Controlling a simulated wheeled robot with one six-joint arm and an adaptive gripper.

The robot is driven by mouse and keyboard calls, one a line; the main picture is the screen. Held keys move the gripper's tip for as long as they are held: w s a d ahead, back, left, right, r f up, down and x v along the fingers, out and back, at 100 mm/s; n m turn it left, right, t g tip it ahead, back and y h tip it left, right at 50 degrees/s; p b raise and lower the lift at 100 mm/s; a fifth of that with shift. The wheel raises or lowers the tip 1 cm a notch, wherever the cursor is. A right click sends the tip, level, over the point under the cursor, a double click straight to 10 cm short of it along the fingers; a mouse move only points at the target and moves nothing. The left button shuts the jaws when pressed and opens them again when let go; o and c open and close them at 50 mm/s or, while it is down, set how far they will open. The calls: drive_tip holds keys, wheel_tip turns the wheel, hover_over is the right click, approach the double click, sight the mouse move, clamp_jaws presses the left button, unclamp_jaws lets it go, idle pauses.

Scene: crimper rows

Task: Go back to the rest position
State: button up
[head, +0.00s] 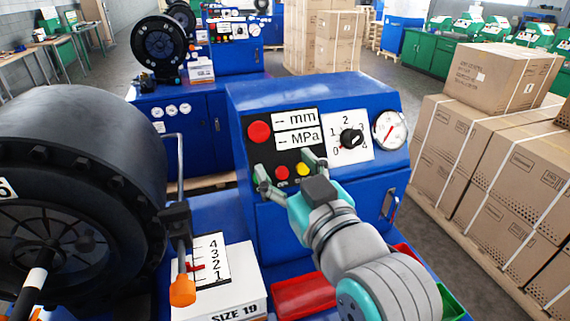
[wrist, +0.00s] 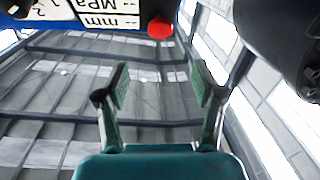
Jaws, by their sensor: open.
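My gripper (head: 285,168) is open in front of the blue control panel (head: 375,100) in the head view. Its two fingers stand apart on either side of a small red button (head: 282,173) and a yellow button (head: 302,170). I cannot tell whether it touches the panel. In the wrist view the gripper (wrist: 159,85) also shows open, with nothing between its fingers. Part of the panel hangs upside down at the top left there, with the large red button (wrist: 159,27). The arm hides the lower part of the cabinet.
A black crimper wheel (head: 75,150) and an orange-tipped lever (head: 182,290) stand at the left. A white SIZE 19 box (head: 240,308), a red bin (head: 303,296) and a green bin (head: 450,303) sit low in front. Strapped cartons (head: 480,150) stand at the right.

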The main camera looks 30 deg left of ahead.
idle(0.3)
drive_tip(key=d+f+m+t+h, duration=0.1)
drive_tip(key=d+f+m+h, duration=0.1)
drive_tip(key=d+f, duration=0.6)
drive_tip(key=s+d+f+m+t+h, duration=0.1)
drive_tip(key=d+f+m+t+h, duration=0.1)
drive_tip(key=d+f, duration=0.6)
drive_tip(key=s+d+f+m+t+h, duration=0.1)
drive_tip(key=d+f+m+h, duration=0.3)
drive_tip(key=d+f, duration=0.5)
wheel_tip(320, 180, down, 4)
drive_tip(key=shift+m+t, duration=0.5)
drive_tip(key=s+d+f+m+h, duration=0.1)
drive_tip(key=s+d+f+h, duration=0.1)
drive_tip(key=s+d+f, duration=0.4)
drive_tip(key=s+d+f+m+h, duration=0.1)
drive_tip(key=s+d+h, duration=0.1)
drive_tip(key=s+d, duration=0.35)
drive_tip(key=s+d+m+h, duration=0.1)
drive_tip(key=s+d+h, duration=0.1)
drive_tip(key=s, duration=1.6)
drive_tip(key=shift+d+g+h, duration=0.3)
drive_tip(key=shift+h, duration=0.1)
